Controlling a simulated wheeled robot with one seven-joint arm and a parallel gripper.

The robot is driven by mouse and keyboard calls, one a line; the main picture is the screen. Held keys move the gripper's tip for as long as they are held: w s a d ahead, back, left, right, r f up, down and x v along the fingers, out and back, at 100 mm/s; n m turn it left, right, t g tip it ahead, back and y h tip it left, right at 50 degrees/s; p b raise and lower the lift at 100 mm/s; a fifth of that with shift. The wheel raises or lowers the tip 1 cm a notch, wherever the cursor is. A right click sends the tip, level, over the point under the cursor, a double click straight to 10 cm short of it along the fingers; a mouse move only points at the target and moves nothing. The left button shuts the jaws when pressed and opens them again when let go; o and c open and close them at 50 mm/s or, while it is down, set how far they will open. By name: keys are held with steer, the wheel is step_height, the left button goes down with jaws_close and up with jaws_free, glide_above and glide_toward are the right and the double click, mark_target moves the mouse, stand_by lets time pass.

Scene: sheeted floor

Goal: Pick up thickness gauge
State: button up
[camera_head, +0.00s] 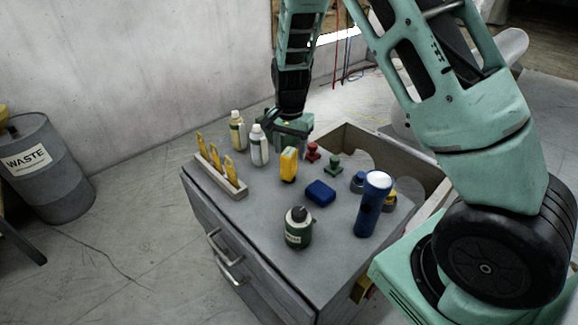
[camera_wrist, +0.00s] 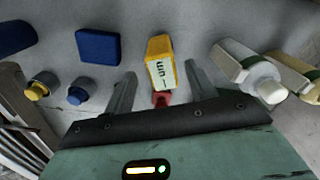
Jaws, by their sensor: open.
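The yellow block-shaped thing with a white label, which I take as the thickness gauge (camera_head: 289,164), stands upright on the grey cabinet top (camera_head: 270,205). In the wrist view the gauge (camera_wrist: 160,62) lies ahead of and between my two finger tips, with its label facing me. My gripper (camera_head: 291,130) is above the far part of the cabinet top, behind the gauge. In the wrist view my gripper (camera_wrist: 158,84) is open, with the fingers apart on either side and nothing clamped. A red stamp-like piece (camera_wrist: 161,98) shows between the fingers, close to the palm.
Two white-capped bottles (camera_head: 258,147) stand left of the gauge, near a wooden rack (camera_head: 233,191) of yellow-handled tools. Red (camera_head: 312,152) and green (camera_head: 333,165) pieces, a blue box (camera_head: 320,193), a blue cylinder (camera_head: 373,203) and a dark bottle (camera_head: 298,228) stand to the right and front.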

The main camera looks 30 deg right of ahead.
mark_target(289, 166)
steer(key=shift+w+a+f, duration=0.1)
steer(key=shift+w+f, duration=0.05)
steer(key=shift+f, duration=3.4)
jaws_close()
steer(key=shift+r, duration=0.1)
